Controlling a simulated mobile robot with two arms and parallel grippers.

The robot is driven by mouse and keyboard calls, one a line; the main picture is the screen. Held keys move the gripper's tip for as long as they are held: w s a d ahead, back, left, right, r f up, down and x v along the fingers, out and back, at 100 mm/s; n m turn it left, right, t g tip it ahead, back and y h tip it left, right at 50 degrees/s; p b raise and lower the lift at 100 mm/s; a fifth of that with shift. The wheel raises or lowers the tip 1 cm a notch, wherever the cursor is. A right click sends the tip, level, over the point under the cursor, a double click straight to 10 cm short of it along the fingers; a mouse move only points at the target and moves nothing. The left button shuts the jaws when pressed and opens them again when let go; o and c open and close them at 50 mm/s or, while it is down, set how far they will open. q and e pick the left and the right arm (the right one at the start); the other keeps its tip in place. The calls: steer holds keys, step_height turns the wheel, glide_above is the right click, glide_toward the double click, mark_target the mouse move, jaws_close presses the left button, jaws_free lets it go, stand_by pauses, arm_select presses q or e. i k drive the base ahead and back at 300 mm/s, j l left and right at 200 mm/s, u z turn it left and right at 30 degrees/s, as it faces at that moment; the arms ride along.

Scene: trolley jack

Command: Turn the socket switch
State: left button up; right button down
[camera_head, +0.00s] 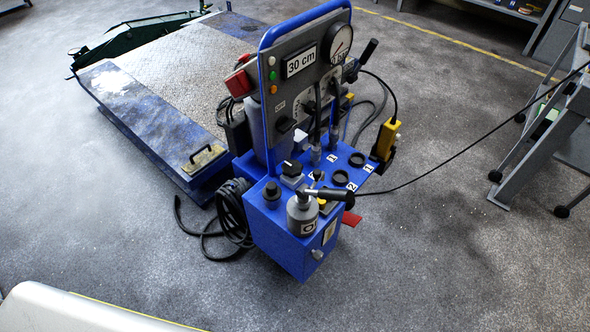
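A blue control unit (275,239) with an upright grey panel (293,92) stands on the floor near the middle of the head view. A black rotary knob (291,167) sits on a light block on its top. Another dark rotary knob (285,124) is on the panel face. I cannot tell which of these is the socket switch. A grey cylinder (302,214) with a black-handled lever (330,194) stands at the unit's front corner. Neither of my grippers is in view.
A low platform (147,118) with a blue front lies left of the unit. Black cables (234,213) hang beside the unit, and another cable crosses to the right. A yellow control box (386,139) hangs at its right. Grey floor (455,265) is clear at front right.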

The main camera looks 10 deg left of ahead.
mark_target(570, 87)
steer(key=k+z, duration=0.15)
steer(key=k, duration=0.25)
steer(key=k+l+z, duration=0.15)
steer(key=k, duration=0.3)
steer(key=k+l+z, duration=0.15)
steer(key=k, duration=0.25)
steer(key=i+z, duration=0.55)
steer(key=z, duration=0.15)
steer(key=i+j+z, duration=0.1)
steer(key=i+z, duration=0.25)
steer(key=i+j, duration=0.35)
steer(key=i, duration=0.2)
steer(key=i+j, duration=0.35)
steer(key=i, duration=0.2)
steer(key=i+j, duration=0.35)
steer(key=i, duration=0.2)
steer(key=i+j, duration=0.35)
steer(key=i, duration=0.2)
steer(key=i+j, duration=0.35)
steer(key=i, duration=0.2)
steer(key=i+j, duration=0.4)
steer(key=i, duration=0.15)
